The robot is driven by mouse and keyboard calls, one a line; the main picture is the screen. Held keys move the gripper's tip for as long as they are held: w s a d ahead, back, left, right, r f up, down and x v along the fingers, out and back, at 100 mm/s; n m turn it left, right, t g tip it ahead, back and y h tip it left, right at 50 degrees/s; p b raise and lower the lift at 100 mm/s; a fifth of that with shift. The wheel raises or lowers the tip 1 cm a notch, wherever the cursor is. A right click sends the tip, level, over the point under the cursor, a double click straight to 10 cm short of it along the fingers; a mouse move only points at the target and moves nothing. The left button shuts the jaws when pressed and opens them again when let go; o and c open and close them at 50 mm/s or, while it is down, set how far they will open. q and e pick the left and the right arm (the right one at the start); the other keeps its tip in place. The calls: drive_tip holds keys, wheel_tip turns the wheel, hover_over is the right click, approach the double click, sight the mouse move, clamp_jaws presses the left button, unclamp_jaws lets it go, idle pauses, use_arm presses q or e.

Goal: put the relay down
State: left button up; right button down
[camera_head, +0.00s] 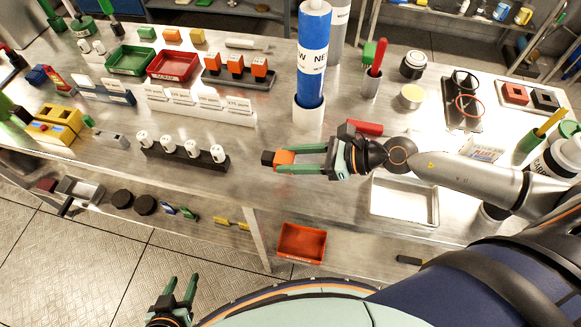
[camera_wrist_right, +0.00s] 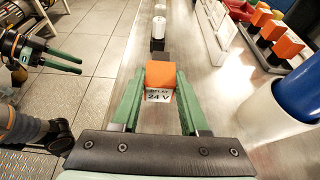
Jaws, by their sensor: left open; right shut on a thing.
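My right gripper (camera_head: 302,160) reaches in from the right over the front part of the metal bench and is shut on an orange and black relay (camera_head: 284,158). In the right wrist view the relay (camera_wrist_right: 160,80) sits between the green fingers, its label reading "24 V". Whether the relay touches the bench top cannot be told. Several similar orange relays (camera_head: 235,63) stand in a dark rack (camera_head: 240,80) farther back. My left gripper (camera_head: 180,288) is open and empty, low in front of the bench over the floor; it also shows in the right wrist view (camera_wrist_right: 75,62).
A black strip with white knobs (camera_head: 184,150) lies left of the held relay. A blue cylinder (camera_head: 312,60) in a white holder stands behind. A red tray (camera_head: 172,65), green tray (camera_head: 131,60) and white tray (camera_head: 404,200) are on the bench. Bare bench (camera_head: 255,185) surrounds the relay.

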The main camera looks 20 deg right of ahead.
drive_tip(key=shift+w+f, duration=0.25)
drive_tip(key=shift+f, duration=0.15)
drive_tip(key=f+b, duration=0.3)
drive_tip(key=b, duration=0.1)
drive_tip(key=shift+w+f, duration=0.25)
drive_tip(key=shift+f, duration=0.2)
drive_tip(key=shift+c, duration=2.1)
unclamp_jaws()
